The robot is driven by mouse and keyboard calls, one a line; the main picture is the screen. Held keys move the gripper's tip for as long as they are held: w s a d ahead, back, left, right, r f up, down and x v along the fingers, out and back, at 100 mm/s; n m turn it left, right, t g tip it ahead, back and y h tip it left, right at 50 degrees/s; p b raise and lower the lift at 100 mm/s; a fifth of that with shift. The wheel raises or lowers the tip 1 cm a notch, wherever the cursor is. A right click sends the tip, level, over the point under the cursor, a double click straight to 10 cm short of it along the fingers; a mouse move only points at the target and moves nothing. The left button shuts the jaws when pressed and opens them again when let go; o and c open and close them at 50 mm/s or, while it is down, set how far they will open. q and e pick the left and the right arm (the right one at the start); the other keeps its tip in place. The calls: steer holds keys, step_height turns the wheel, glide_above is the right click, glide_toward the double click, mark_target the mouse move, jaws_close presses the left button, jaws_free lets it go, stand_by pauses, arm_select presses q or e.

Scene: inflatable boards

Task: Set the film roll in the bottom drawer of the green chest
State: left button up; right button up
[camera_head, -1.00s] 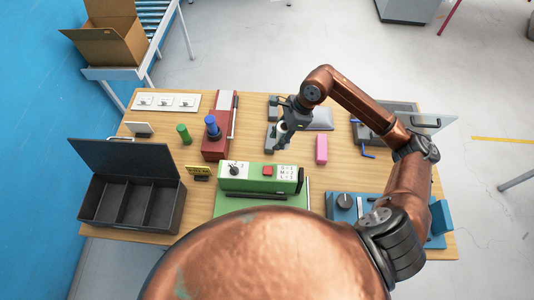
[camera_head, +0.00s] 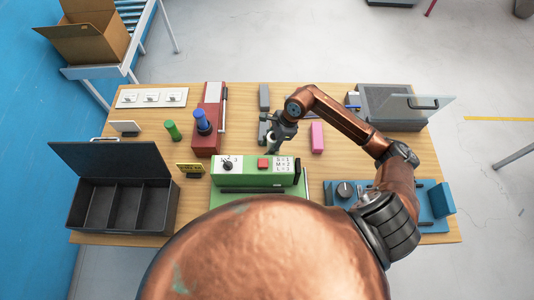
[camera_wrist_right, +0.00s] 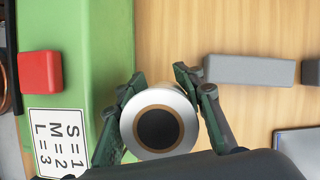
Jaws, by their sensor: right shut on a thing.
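My right gripper (camera_head: 273,146) is shut on a white roll (camera_wrist_right: 182,104) with a brown ring and a dark core, seen end-on in the right wrist view. This looks like the film roll. The gripper is just behind the green box-shaped unit (camera_head: 240,181), which has a knob, a red button and a size label. The unit's green top also shows in the right wrist view (camera_wrist_right: 95,45), beside the roll. I cannot make out a chest with drawers in these views. My left gripper is not in view.
A black open case with compartments (camera_head: 72,212) stands at left. A red block with a blue knob (camera_head: 206,143), a green cylinder (camera_head: 172,131) and a pink block (camera_head: 317,137) stand on the table. Grey blocks (camera_wrist_right: 248,70) lie near my gripper. A blue unit (camera_head: 432,210) is at right.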

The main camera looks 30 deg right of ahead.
steer(key=shift+f, duration=3.35)
steer(key=shift+f, duration=0.15)
steer(key=o, duration=1.1)
steer(key=shift+c, duration=0.2)
